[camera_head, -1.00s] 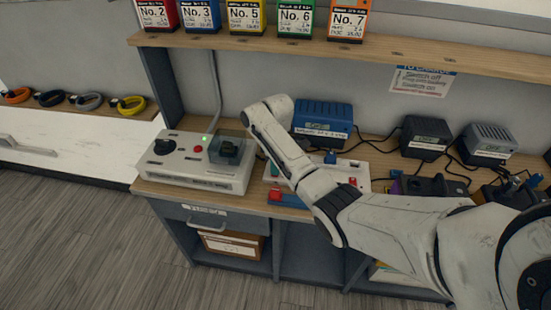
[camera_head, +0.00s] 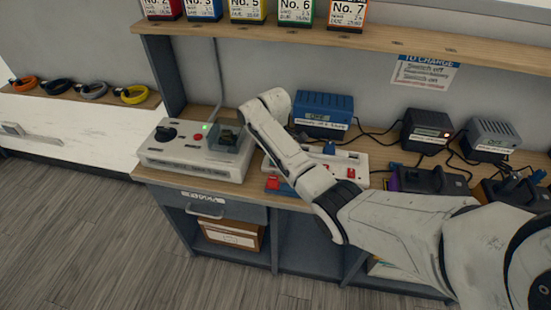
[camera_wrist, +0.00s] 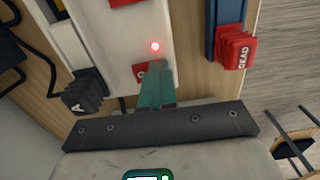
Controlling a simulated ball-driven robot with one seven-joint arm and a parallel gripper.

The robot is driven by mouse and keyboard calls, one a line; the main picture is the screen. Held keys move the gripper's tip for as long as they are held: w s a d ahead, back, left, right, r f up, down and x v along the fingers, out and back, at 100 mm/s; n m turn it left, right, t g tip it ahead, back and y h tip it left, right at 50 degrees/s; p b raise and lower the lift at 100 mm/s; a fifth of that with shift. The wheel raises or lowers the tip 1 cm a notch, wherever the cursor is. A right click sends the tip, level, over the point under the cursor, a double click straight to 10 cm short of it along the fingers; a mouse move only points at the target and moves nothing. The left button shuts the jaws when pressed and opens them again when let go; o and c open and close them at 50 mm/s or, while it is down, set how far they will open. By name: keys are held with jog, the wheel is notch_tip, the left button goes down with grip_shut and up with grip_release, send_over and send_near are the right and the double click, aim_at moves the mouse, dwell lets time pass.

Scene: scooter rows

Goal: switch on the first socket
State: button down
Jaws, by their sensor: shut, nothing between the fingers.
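The white socket strip (camera_head: 355,163) lies on the bench, partly hidden by my arm in the head view. In the wrist view the strip (camera_wrist: 140,40) runs away from my gripper (camera_wrist: 156,86), with a small red lamp (camera_wrist: 155,46) glowing on it. A red switch (camera_wrist: 141,72) sits beside my teal fingertips, partly covered by them. My gripper is shut and empty, its fingertips at the switch; whether they touch it I cannot tell. Another red switch (camera_wrist: 118,2) shows at the top edge.
A red-capped battery marked DEAD (camera_wrist: 236,48) lies beside the strip. A plug marked A (camera_wrist: 86,96) is on its other side. A blue charger (camera_head: 324,112), a black charger (camera_head: 426,131) with an orange light and a grey charger (camera_head: 490,139) stand behind. A grey test box (camera_head: 195,155) stands left.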

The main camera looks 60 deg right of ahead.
jog(key=shift+w+d+f, duration=0.15)
jog(key=shift+d, duration=0.05)
jog(key=shift+w+d+b, duration=0.2)
jog(key=shift+d+b, duration=0.1)
jog(key=shift+d, duration=0.25)
jog(key=shift+r+p, duration=0.65)
jog(key=shift+r, duration=0.15)
notch_tip(320, 180, up, 13)
jog(key=p, duration=0.2)
jog(key=shift+w+f, duration=0.1)
